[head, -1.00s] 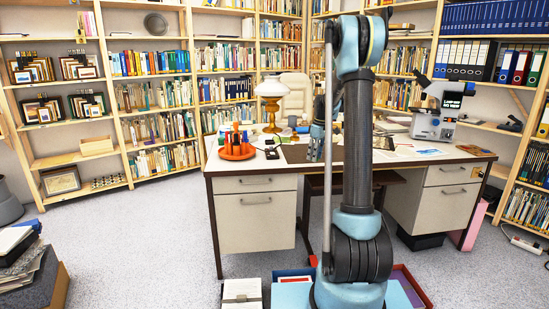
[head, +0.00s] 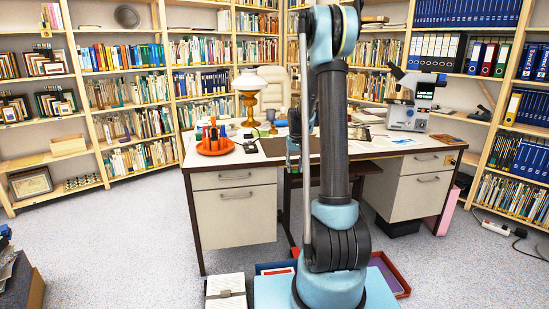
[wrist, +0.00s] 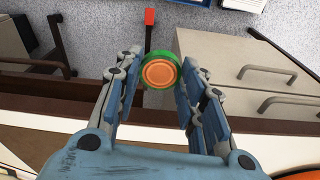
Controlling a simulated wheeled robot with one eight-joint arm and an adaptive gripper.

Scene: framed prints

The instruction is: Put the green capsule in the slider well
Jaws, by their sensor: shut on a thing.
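The green capsule (wrist: 160,72) shows end-on in the wrist view as a green ring with an orange round face. It sits between the fingertips of my gripper (wrist: 151,80), which is shut on it. In the head view my gripper (head: 293,155) hangs at the front edge of the desk (head: 232,165), partly behind my own arm. The wrist view looks down past the desk edge to the floor and drawers. I cannot make out the slider well in either view.
An orange round tray (head: 215,147) with upright items stands at the desk's left, near a brass lamp (head: 250,97). A microscope (head: 412,100) stands at the right. Drawer units (head: 235,210) flank the knee space. Boxes (head: 226,290) lie on the floor near my base.

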